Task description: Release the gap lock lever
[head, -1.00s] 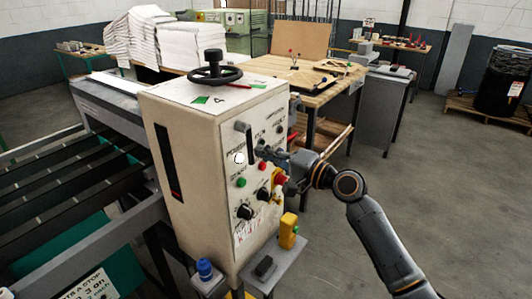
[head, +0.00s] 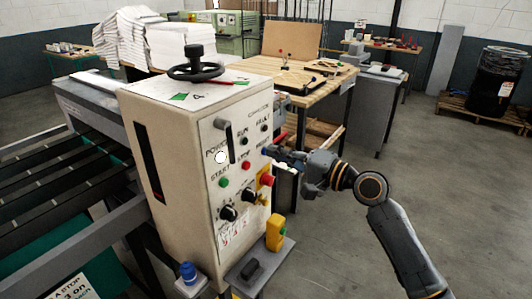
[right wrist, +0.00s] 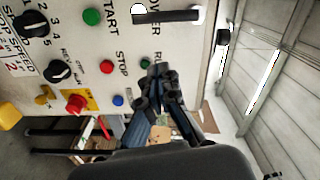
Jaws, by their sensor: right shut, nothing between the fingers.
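The cream control cabinet (head: 170,170) has a panel with a dark upright bar handle (head: 230,141); the handle also shows in the right wrist view (right wrist: 180,15). A slim red lever-like piece (head: 280,137) shows past the panel's right edge; it appears in the right wrist view (right wrist: 103,127). No label tells me which one is the gap lock lever. My right gripper (head: 268,151) is shut and empty, in front of the panel's right part near the blue button. Its closed fingers show in the right wrist view (right wrist: 158,72); I cannot tell whether they touch the panel. My left gripper is not in view.
The panel carries a green button (head: 223,182), a red stop button (head: 246,166), dark knobs and a red emergency button (head: 267,180) on yellow. A black handwheel (head: 195,70) tops the cabinet. A yellow box (head: 275,233) stands on a low shelf. A wooden workbench (head: 320,90) stands behind.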

